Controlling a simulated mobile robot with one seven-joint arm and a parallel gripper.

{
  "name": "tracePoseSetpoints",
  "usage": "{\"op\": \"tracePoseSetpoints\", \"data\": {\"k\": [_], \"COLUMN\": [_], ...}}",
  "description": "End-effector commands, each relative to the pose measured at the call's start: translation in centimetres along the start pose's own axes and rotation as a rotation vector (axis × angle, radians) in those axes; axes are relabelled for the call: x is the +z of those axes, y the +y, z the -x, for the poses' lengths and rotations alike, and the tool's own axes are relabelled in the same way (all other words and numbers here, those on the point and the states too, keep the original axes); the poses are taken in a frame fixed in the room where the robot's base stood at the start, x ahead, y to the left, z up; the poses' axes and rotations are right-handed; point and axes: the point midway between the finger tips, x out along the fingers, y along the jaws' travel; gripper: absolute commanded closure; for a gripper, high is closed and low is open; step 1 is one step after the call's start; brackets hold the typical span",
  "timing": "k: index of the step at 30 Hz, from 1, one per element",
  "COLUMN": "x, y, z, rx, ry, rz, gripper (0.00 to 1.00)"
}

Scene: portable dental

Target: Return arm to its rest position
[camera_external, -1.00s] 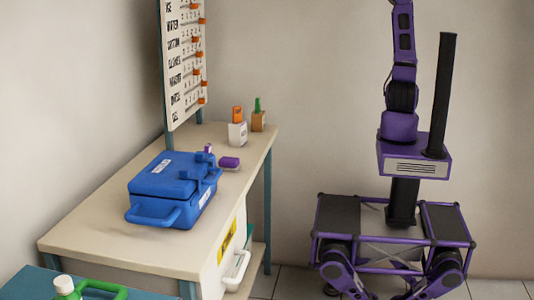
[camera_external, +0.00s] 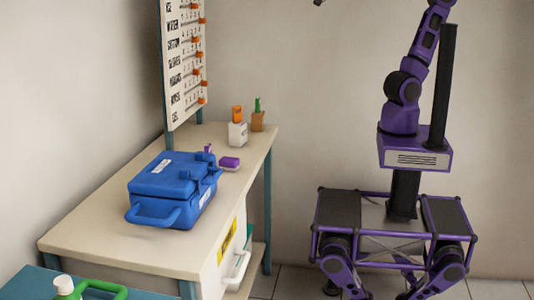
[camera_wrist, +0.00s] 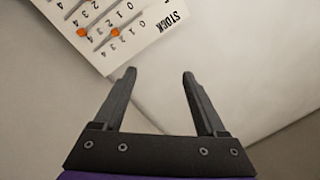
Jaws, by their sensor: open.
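My gripper (camera_wrist: 160,80) shows in the wrist view with its two dark fingers spread apart and nothing between them. Beyond the fingers are the bare wall and part of a white stock board. In the external view my purple arm rises from its base at the right. Its upper part runs out of the top of the picture, and only a small dark tip, likely of the gripper, shows at the top edge (camera_external: 318,2). The arm stands clear of the table.
A beige table (camera_external: 100,237) holds a closed blue case (camera_external: 165,180), a small purple item (camera_external: 230,163), a white container (camera_external: 238,134) and a brown holder (camera_external: 258,121). The stock board (camera_external: 185,60), also in the wrist view (camera_wrist: 115,25), stands behind. A green-handled item (camera_external: 100,288) is at front left.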

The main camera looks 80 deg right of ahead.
Motion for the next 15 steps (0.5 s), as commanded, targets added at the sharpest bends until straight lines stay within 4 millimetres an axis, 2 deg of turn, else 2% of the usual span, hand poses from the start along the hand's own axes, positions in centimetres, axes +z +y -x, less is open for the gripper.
{"op": "tracePoseSetpoints", "data": {"k": [1, 3, 6, 11, 12, 15], "x": [3.6, 8.4, 14.2, 21.9, 23.5, 25.4], "y": [0.7, 1.5, 2.8, 5.2, 6.0, 7.9], "z": [1.0, 2.4, 4.7, 8.8, 10.0, 12.5], "rx": [0.025, 0.065, 0.134, 0.264, 0.297, 0.337], "ry": [-0.087, -0.199, -0.333, -0.507, -0.554, -0.669], "rz": [-0.056, -0.136, -0.234, -0.34, -0.319, -0.094], "gripper": [0.26, 0.26, 0.26, 0.26, 0.26, 0.26]}}
